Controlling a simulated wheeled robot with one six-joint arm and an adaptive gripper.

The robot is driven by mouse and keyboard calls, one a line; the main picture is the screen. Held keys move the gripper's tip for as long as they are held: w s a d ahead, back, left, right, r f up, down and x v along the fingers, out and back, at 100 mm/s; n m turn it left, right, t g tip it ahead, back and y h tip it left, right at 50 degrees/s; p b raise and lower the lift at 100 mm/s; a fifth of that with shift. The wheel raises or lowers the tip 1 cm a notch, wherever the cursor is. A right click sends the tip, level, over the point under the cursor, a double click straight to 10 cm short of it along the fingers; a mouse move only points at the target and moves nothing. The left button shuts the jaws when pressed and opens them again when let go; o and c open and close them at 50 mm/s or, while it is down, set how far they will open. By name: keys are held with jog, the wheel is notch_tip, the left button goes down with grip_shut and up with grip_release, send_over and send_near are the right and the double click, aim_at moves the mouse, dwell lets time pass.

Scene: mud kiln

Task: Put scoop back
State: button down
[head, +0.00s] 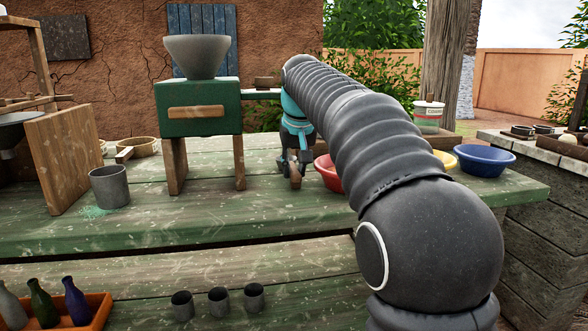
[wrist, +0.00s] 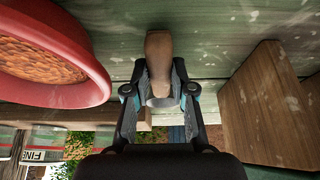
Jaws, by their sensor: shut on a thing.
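My gripper (head: 294,166) points down over the green bench, between the green mill's right leg and the red bowl. In the wrist view my gripper (wrist: 160,88) is shut on a brown wooden piece, seemingly the scoop's handle (wrist: 159,52), held between the two fingers. In the head view a small brown end of the scoop (head: 296,176) shows below the fingertips, close to the bench top. The rest of the scoop is hidden, and I cannot tell whether it touches the bench. The red bowl (head: 327,176) is partly behind my arm; the wrist view shows brown grainy contents.
The green mill (head: 198,125) with its grey hopper stands just left of my gripper. Yellow (head: 446,160) and blue (head: 485,159) bowls stand to the right. A grey cup (head: 109,186) is at left; several small cups and an orange bottle tray (head: 95,312) are in front.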

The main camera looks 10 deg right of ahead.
jog(key=c, duration=1)
grip_release()
jog(key=p+v, duration=0.2)
jog(key=v, duration=1)
jog(key=shift+r+p, duration=0.1)
jog(key=shift+p, duration=0.3)
jog(key=shift+s, duration=0.1)
